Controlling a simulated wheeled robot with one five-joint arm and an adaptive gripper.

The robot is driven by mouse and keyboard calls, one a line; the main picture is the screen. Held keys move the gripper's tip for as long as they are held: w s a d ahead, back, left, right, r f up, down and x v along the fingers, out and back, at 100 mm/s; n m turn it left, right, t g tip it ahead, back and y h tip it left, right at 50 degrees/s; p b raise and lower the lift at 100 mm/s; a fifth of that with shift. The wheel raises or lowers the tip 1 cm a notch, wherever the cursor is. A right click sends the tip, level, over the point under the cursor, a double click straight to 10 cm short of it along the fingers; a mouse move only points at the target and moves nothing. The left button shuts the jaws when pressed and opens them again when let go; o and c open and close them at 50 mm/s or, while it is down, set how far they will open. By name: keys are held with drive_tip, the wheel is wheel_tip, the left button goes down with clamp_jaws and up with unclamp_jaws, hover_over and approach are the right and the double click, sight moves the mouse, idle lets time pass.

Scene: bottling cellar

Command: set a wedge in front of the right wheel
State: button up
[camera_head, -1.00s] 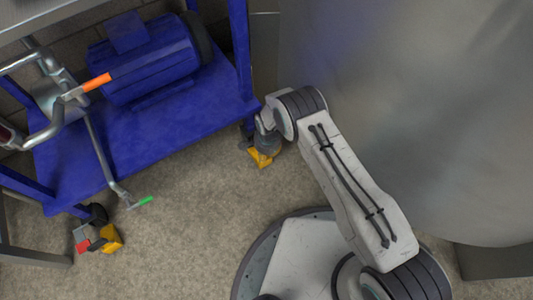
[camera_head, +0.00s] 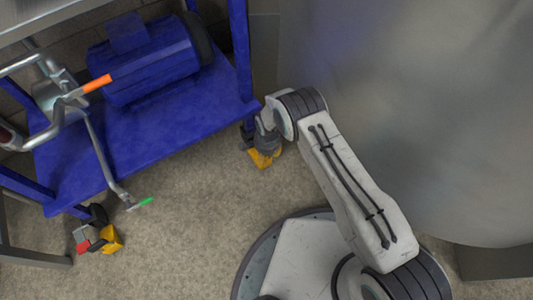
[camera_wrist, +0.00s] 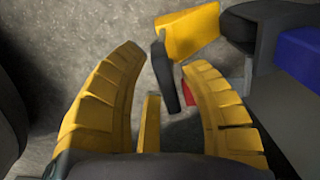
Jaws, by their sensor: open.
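The right wheel (camera_wrist: 238,28) of the blue trolley shows dark at the upper right of the wrist view. A yellow wedge (camera_wrist: 188,30) lies on the floor close beside it; I cannot tell if they touch. A black bar (camera_wrist: 166,80) and a small red piece (camera_wrist: 190,93) show near the wedge. My gripper (camera_head: 264,159) is low by the trolley's right leg. In the wrist view its ribbed yellow fingers are spread, with the wedge beyond their tips. A thin yellow strip (camera_wrist: 151,122) shows between the fingers; I cannot tell what it is.
The blue trolley (camera_head: 130,145) carries a blue motor (camera_head: 150,60). At its left wheel (camera_head: 95,214) stands another yellow wedge (camera_head: 111,239) with black and red parts. A large steel tank (camera_head: 420,110) rises at right. Floor between the trolley and my base is clear.

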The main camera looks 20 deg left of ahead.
wheel_tip(320, 180, up, 12)
drive_tip(key=p, duration=1)
drive_tip(key=shift+s+d+p, duration=0.3)
drive_tip(key=shift+d+p, duration=0.05)
drive_tip(key=shift+p, duration=0.05)
drive_tip(key=shift+f, duration=0.1)
